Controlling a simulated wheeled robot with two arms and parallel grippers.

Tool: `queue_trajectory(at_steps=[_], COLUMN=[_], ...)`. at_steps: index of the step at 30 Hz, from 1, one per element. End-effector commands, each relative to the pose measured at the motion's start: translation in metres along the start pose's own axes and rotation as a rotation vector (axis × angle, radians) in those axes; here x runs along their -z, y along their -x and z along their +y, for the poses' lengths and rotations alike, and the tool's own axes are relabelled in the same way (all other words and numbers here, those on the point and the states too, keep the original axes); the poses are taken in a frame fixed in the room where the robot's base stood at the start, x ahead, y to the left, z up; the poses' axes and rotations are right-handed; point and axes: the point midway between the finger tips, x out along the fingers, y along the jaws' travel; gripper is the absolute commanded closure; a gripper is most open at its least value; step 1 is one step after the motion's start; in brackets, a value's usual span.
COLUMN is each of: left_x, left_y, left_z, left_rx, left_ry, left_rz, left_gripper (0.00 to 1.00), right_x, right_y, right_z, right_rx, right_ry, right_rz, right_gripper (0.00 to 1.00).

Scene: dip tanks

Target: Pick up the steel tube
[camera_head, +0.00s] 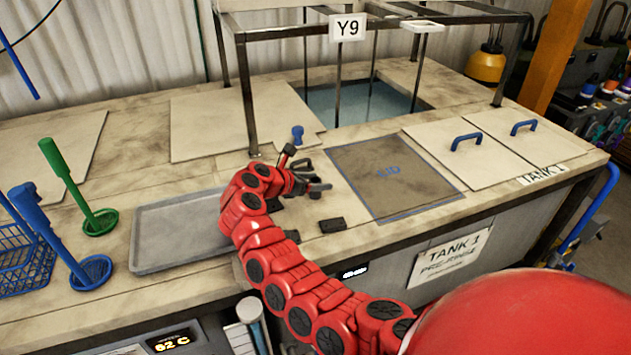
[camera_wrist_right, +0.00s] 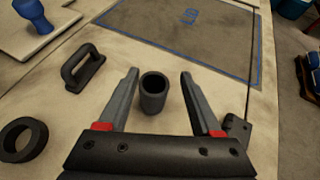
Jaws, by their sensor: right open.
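The steel tube (camera_wrist_right: 154,95) is a short, dark grey, hollow cylinder standing upright on the worktop in the right wrist view. My right gripper (camera_wrist_right: 160,78) is open, with one finger on each side of the tube in the picture. The tube appears nearer the left finger, and a gap shows to the right finger. I cannot tell how far above the worktop the fingers are. In the head view my right gripper (camera_head: 303,178) is over the bench, and I cannot clearly make out the tube among its dark parts. My left gripper is not in view.
Near the tube are a black handle (camera_wrist_right: 84,66), a black ring (camera_wrist_right: 22,140), a dark block (camera_head: 332,225) and a blue knob (camera_head: 298,135). A blue-outlined panel (camera_head: 392,180) lies beyond. A grey tray (camera_head: 165,235) is left of my arm. The framed tank opening is behind.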

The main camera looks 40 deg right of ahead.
Motion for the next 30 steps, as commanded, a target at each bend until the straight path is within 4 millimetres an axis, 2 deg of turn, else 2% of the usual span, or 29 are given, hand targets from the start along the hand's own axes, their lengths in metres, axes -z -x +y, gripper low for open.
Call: queue_trajectory(at_steps=[7,15,18,30], left_x=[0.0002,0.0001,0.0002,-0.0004], left_y=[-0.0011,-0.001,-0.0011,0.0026], left_z=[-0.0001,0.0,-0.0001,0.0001], left_rx=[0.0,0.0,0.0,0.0], left_ry=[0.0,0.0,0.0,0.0], left_rz=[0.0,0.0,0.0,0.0], left_gripper=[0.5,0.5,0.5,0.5], right_x=[0.0015,0.0013,0.0012,-0.0012], right_y=[-0.004,-0.0039,-0.0039,-0.0027], right_z=[0.0004,0.0004,0.0004,0.0007], right_rx=[-0.002,-0.002,-0.002,-0.002], right_ry=[-0.002,-0.001,-0.001,-0.002], right_rz=[0.002,0.001,0.001,0.0], right_gripper=[0.36,0.85,1.0,1.0])
